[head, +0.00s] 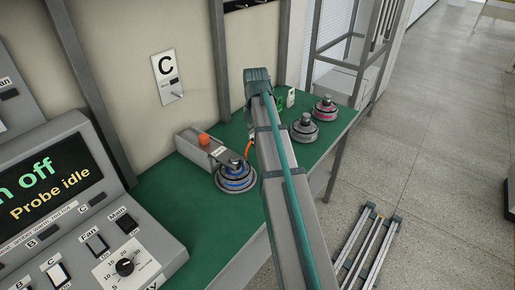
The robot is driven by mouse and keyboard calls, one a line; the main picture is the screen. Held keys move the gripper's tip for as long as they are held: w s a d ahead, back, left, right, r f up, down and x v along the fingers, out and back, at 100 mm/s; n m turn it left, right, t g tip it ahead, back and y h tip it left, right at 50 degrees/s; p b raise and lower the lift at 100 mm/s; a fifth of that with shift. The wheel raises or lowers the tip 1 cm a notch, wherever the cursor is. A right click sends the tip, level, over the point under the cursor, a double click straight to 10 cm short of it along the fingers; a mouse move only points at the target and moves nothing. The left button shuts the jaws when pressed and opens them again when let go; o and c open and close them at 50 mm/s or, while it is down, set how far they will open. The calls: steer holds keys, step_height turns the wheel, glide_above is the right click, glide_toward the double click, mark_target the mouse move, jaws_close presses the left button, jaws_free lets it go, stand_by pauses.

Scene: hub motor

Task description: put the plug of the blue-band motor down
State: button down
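The blue-band motor (236,177) sits on the green bench top, in front of a grey box with an orange block on it. A short orange cable (248,149) shows just above the motor and passes out of sight behind my arm. The plug itself cannot be made out. My arm runs up through the middle of the head view, close to the right of the motor. My gripper is not visible, so its hold on the plug cannot be seen.
The grey box (203,147) stands behind the motor. A dark-band motor (304,127) and a pink-band motor (324,109) stand further right. A control console (75,215) reads "Probe idle" at left. Green bench top (175,195) is clear between console and motor.

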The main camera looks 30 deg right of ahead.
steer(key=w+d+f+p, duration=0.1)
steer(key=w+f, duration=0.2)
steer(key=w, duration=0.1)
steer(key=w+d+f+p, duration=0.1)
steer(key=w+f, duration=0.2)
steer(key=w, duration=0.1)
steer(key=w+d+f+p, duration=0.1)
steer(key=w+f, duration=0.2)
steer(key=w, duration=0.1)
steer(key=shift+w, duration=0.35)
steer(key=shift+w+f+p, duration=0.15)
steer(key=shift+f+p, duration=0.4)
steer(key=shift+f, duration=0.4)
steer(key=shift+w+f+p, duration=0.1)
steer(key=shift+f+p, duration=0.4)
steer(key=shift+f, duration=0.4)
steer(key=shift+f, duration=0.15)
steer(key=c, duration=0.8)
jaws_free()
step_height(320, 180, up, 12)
steer(key=b, duration=0.3)
